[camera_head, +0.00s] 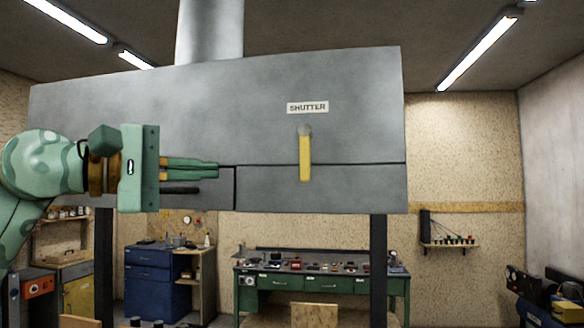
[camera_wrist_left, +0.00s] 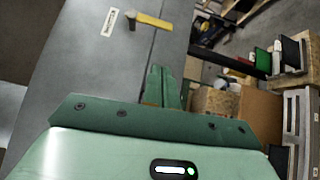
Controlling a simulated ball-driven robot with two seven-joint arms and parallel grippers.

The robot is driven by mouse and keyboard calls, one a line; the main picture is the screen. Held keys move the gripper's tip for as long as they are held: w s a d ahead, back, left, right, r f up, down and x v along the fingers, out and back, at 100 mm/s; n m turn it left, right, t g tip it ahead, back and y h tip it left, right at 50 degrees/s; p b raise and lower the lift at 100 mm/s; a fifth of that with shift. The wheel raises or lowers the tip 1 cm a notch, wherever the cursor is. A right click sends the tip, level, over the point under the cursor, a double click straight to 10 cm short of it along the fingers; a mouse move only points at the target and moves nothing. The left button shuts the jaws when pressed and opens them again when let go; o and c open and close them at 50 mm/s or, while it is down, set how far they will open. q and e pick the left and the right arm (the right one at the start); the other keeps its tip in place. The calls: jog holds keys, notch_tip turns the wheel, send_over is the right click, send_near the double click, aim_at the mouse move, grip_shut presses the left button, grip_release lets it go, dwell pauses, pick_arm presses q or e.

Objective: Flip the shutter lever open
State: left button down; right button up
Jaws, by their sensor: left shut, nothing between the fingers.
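The shutter lever (camera_head: 305,156) is a yellow bar on the front of a grey metal housing (camera_head: 340,85). It hangs straight down from a round grey pivot, below a white label (camera_head: 307,107) that reads SHUTTER. My left gripper (camera_head: 217,170) is green, shut and empty. It points right in the head view, to the left of the lever and clear of it, level with the lever's lower half. In the left wrist view the lever (camera_wrist_left: 152,20) shows at the top, beyond the shut fingers (camera_wrist_left: 164,88). My right gripper is not in view.
A dark seam runs across the housing behind the lever. Dark posts (camera_head: 378,270) stand below the housing. A green workbench (camera_head: 318,284) and a blue cabinet (camera_head: 150,284) stand behind. The housing front between my left gripper and the lever is free of objects.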

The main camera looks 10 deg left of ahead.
pick_arm(q)
jog(key=shift+s+a+r+y, duration=0.2)
jog(key=shift+a+r+y, duration=0.1)
jog(key=shift+a+r, duration=0.2)
jog(key=p, duration=0.4)
send_near(306, 154)
jog(key=shift+w+d+f, duration=1.1)
jog(key=shift+w+d, duration=0.5)
jog(key=shift+w, duration=1.1)
jog(key=shift+a, duration=0.15)
